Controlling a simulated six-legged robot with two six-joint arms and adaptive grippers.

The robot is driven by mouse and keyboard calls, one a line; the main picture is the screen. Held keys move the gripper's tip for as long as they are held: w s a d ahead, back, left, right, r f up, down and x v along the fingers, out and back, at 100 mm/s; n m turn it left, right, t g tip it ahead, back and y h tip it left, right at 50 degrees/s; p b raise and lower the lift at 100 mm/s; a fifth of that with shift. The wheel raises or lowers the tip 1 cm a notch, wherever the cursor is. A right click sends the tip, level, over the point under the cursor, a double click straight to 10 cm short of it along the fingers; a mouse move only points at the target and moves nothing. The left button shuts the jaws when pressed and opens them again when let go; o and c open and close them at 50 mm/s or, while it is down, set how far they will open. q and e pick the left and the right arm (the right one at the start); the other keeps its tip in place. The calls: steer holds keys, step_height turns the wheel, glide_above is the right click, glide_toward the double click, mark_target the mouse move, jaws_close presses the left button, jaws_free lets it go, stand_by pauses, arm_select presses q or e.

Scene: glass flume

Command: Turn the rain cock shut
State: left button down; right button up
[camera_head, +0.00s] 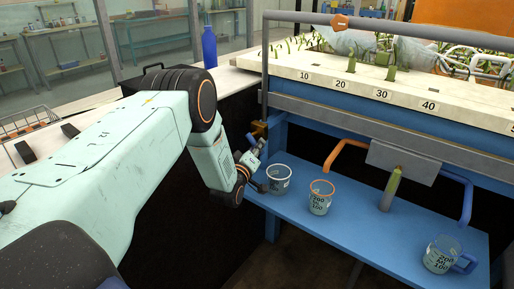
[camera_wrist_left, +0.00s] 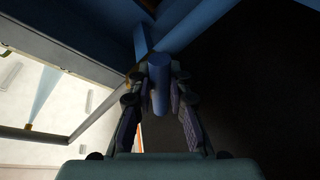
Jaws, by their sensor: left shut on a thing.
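The cock shows as a small brass-coloured body (camera_head: 259,128) on the near left post of the blue flume frame, with a blue lever (camera_head: 251,139) just below it. My left gripper (camera_head: 256,153) is at this lever, beside the left end of the blue shelf. In the left wrist view, the blue rounded lever (camera_wrist_left: 159,82) points towards me between the two dark fingers of my left gripper (camera_wrist_left: 159,92), which is shut on it. The wrist hides part of the cock in the head view. My right gripper is not in view.
The blue shelf (camera_head: 345,222) carries a clear beaker (camera_head: 279,180), an orange-rimmed beaker (camera_head: 320,200) and a blue-handled beaker (camera_head: 438,256). The clear beaker stands close to my left gripper. Orange (camera_head: 341,152) and blue (camera_head: 466,190) pipes hang above. A blue bottle (camera_head: 209,46) stands behind.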

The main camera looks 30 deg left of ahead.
arm_select(q)
steer(key=shift+f, duration=0.1)
steer(key=shift+a+f+m+t+b, duration=0.15)
steer(key=shift+m+b, duration=0.15)
steer(key=shift+m, duration=0.2)
steer(key=shift+a+f+m+t+b, duration=0.15)
steer(key=shift+m+b, duration=0.1)
steer(key=shift+m, duration=0.25)
steer(key=shift+w+a+f+m+t+h+b, duration=0.1)
steer(key=shift+a+m+t+h+b, duration=0.25)
steer(key=shift+m, duration=1.05)
steer(key=shift+s+a+f+m+t+h+b, duration=0.1)
steer(key=shift+a+m+t+b, duration=0.3)
steer(key=shift+m, duration=1)
steer(key=shift+w+a+f+m+t+h+b, duration=0.1)
steer(key=shift+a+m+t+h+b, duration=0.25)
steer(key=shift+m, duration=1.05)
steer(key=shift+a, duration=0.1)
steer(key=c, duration=1.3)
jaws_free()
steer(key=shift+o, duration=0.2)
